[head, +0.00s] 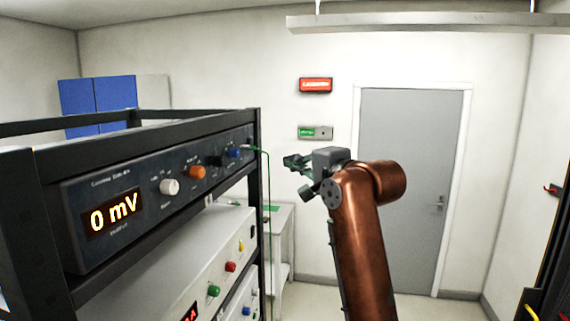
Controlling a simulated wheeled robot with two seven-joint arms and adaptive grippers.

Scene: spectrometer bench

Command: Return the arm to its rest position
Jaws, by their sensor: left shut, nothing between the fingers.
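My left arm's copper-coloured link (362,240) rises from the lower middle of the head view and bends at the top. My left gripper (296,163), dark grey, points left towards the rack. It is shut with nothing in it. It appears to the right of the rack's corner post, apart from it in the picture. My right gripper is out of view.
A black rack (258,200) at left holds a meter (122,212) reading "0 mV" and a pale unit (215,268) with coloured sockets. A green cable (269,195) hangs from the meter's right end. A white table (283,225) and grey door (412,140) stand behind.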

